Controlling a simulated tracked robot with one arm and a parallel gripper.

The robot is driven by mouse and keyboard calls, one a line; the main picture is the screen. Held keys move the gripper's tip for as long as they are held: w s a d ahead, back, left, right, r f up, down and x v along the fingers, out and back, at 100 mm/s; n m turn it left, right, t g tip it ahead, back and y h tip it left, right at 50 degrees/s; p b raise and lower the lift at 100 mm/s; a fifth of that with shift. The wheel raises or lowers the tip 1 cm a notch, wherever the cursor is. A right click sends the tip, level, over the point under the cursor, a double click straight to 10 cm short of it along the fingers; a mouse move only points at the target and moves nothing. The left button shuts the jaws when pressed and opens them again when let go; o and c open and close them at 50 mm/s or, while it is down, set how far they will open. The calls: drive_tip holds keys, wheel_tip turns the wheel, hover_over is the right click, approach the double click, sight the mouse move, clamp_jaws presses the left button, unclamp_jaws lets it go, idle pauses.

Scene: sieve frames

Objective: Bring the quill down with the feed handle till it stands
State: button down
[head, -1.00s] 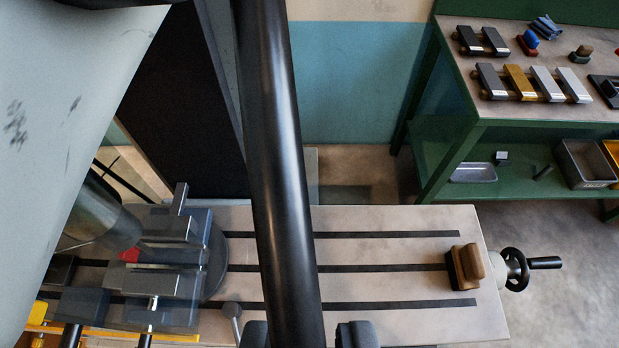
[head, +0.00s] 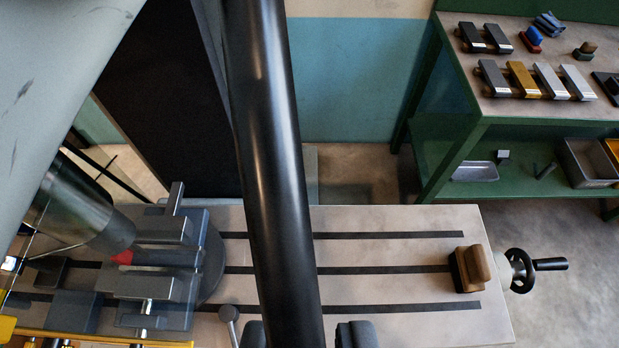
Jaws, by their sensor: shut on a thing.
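The feed handle (head: 265,150) is a long, glossy black bar. It runs from the top edge to the bottom edge, leaning slightly. My gripper (head: 302,335) is at the bottom edge, with one dark finger on each side of the bar, shut on it. The quill (head: 82,213) is a grey metal cylinder at the left, below the pale machine head (head: 60,70). Its lower end is by a red piece (head: 122,257) at the grey vise (head: 165,258). I cannot tell whether the red piece touches the quill or the vise.
The slotted machine table (head: 390,290) carries the vise and a wooden-backed brush (head: 472,268). A crank handwheel (head: 520,270) is at its right end. A green bench (head: 480,130) with several blocks stands at the back right. A clear guard shows at lower left.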

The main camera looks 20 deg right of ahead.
drive_tip(key=shift+w+d+f+b, duration=0.15)
drive_tip(key=shift+f+b, duration=0.2)
drive_tip(key=shift+f, duration=0.1)
drive_tip(key=shift+r+b, duration=0.2)
drive_tip(key=shift+b, duration=0.2)
drive_tip(key=shift+f, duration=0.1)
idle(0.3)
drive_tip(key=shift+b, duration=0.3)
drive_tip(key=c, duration=1.5)
unclamp_jaws()
drive_tip(key=shift+r, duration=0.2)
